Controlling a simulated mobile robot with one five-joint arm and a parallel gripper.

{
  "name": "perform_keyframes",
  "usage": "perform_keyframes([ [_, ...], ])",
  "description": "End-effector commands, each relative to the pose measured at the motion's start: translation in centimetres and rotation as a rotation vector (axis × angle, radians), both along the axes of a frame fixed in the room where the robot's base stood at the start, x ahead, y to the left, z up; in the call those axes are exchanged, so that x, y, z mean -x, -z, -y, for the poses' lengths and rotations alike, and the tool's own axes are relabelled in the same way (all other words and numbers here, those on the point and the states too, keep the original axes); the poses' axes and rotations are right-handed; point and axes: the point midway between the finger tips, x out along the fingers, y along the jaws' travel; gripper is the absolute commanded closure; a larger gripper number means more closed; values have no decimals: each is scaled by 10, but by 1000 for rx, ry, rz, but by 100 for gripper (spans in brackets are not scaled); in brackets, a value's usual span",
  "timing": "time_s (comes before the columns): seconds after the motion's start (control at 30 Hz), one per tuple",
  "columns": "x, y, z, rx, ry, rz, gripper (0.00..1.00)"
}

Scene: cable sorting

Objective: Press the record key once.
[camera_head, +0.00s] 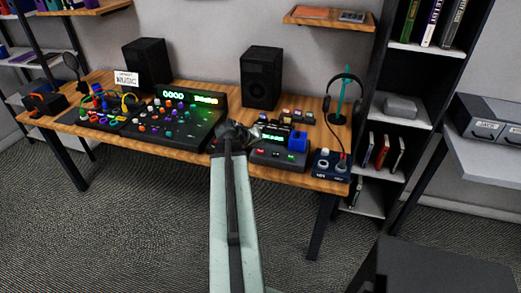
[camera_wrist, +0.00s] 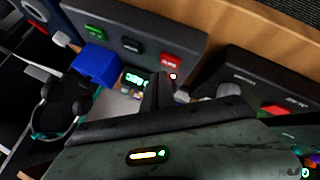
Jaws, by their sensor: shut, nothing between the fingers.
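The recorder (camera_head: 270,161) is a dark box with a green-lit display, near the front right of the wooden desk. Its red key (camera_head: 261,151), which looks like the record key, sits left of a dark key and a green key (camera_head: 291,156). In the wrist view the red key (camera_wrist: 171,62) has a small lit dot beside it.
A blue block (camera_head: 297,141) stands on the recorder's right part. The large mixer (camera_head: 185,120) is close on the left. A small dark blue box with knobs (camera_head: 328,163) and a headphone stand (camera_head: 343,95) are on the right. A speaker (camera_head: 261,78) stands behind.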

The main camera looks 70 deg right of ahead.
Motion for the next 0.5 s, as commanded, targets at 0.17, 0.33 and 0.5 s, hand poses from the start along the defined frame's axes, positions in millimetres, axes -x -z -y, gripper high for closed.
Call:
perform_keyframes([
  [0.17,0,1,0,0,0,0,100],
  [0.33,0,-9,0,0,0,0,100],
  [0.5,0,-28,0,0,0,0,100],
])
